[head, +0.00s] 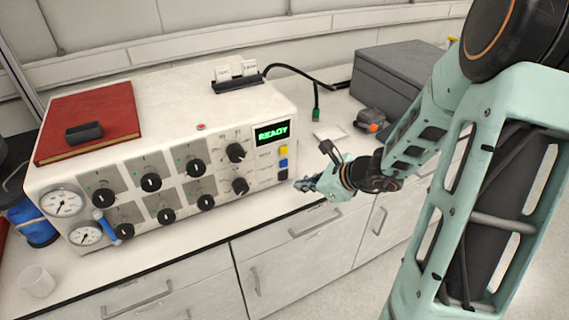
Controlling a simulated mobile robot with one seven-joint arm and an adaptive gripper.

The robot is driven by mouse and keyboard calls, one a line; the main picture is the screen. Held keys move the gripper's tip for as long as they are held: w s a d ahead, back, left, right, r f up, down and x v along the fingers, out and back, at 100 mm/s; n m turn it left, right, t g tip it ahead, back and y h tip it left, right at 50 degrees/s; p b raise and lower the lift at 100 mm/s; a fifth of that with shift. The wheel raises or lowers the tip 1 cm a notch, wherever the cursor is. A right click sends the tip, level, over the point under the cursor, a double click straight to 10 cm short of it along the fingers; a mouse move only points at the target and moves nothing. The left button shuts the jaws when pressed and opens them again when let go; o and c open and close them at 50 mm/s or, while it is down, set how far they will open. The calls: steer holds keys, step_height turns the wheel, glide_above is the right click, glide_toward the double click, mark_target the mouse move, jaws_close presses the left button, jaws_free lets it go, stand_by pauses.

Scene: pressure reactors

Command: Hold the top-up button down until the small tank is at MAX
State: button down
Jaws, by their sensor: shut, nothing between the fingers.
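The white reactor console (200,115) stands on the bench, with a column of small buttons at the right end of its front: a yellow button (283,150), a blue button (283,163) and a dark button (283,175). I cannot read which one is the top-up button. My gripper (302,185) is shut and empty, just right of and slightly below the dark button. I cannot tell whether its tip touches the panel. No small tank or MAX mark can be made out. The display (271,133) above the buttons reads READY in green.
Several black knobs and two gauges (63,203) cover the console front. A red book (90,120) lies on top. A white cup (37,281) stands at the front left. A grey box (395,75) and a black-and-orange device (371,120) are behind my arm. Drawers lie below the bench.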

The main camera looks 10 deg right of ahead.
steer(key=shift+w+a+p, duration=0.1)
steer(key=shift+w+a, duration=0.2)
steer(key=shift+w, duration=0.65)
steer(key=shift+w+a+p, duration=0.1)
steer(key=shift+w+a, duration=0.2)
steer(key=shift+w, duration=0.65)
steer(key=shift+w+a+p, duration=0.1)
steer(key=shift+w+a, duration=0.2)
steer(key=shift+w, duration=0.65)
steer(key=shift+w+a, duration=0.1)
steer(key=shift+w, duration=0.05)
steer(key=shift+w, duration=0.25)
steer(key=shift+w+a, duration=0.2)
steer(key=shift+w, duration=0.25)
steer(key=shift+s, duration=0.15)
stand_by(1.1)
steer(key=shift+s+d+b, duration=0.3)
steer(key=shift+s+b, duration=0.2)
steer(key=shift+s, duration=0.2)
steer(key=shift+s, duration=0.1)
steer(key=shift+s+d+b, duration=0.25)
steer(key=shift+s, duration=0.5)
steer(key=shift+s+d+b, duration=0.2)
steer(key=shift+s+d, duration=0.05)
steer(key=shift+s, duration=0.55)
steer(key=shift+s+d+b, duration=0.25)
steer(key=shift+s, duration=0.5)
